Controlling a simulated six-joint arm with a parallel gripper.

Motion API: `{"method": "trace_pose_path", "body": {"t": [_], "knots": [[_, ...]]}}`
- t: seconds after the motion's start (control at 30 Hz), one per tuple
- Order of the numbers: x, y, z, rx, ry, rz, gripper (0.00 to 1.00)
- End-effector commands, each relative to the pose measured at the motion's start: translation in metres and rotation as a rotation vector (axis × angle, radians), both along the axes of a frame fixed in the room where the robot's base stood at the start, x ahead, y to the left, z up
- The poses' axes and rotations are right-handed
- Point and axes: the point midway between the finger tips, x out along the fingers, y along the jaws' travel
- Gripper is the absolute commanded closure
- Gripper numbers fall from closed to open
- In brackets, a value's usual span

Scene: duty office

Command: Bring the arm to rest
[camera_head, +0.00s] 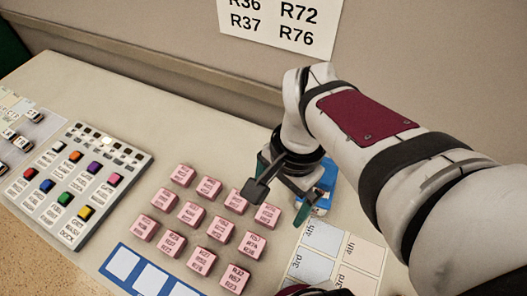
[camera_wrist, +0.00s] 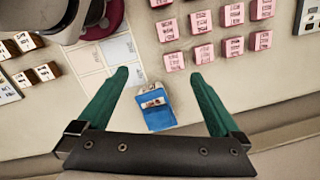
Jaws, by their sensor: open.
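My arm reaches in from the right in the head view, with its wrist bent down over the desk. My gripper (camera_wrist: 162,83) has two green fingers spread wide apart in the wrist view, with nothing between their tips. In the head view the gripper (camera_head: 286,195) is partly hidden by the wrist and its dark bracket. A blue clipped holder (camera_wrist: 156,112) with a small label lies between and below the fingers in the wrist view. It also shows behind the gripper in the head view (camera_head: 326,186). I cannot tell its height gap to the fingers.
Several pink labelled blocks (camera_head: 222,230) stand in rows left of the gripper. A panel of coloured buttons (camera_head: 81,183) lies further left. A sheet with printed squares (camera_head: 322,237) lies at front right. A blue-framed strip (camera_head: 148,278) is at the front. A wall (camera_head: 170,35) rises behind.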

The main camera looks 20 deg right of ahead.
Motion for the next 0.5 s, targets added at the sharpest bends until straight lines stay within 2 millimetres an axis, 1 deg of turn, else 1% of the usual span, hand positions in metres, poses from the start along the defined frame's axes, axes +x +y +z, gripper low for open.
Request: {"method": "trace_pose_path", "body": {"t": [0.03,0.1,0.17,0.23,0.5], "knots": [[-0.024,0.019,-0.001,0.016,-0.024,0.205,0.00],[-0.051,0.037,-0.006,0.041,-0.045,0.451,0.00],[-0.065,0.044,-0.009,0.054,-0.057,0.577,0.00],[-0.070,0.047,-0.011,0.060,-0.062,0.635,0.00],[-0.070,0.046,-0.011,0.060,-0.062,0.635,0.00]]}}
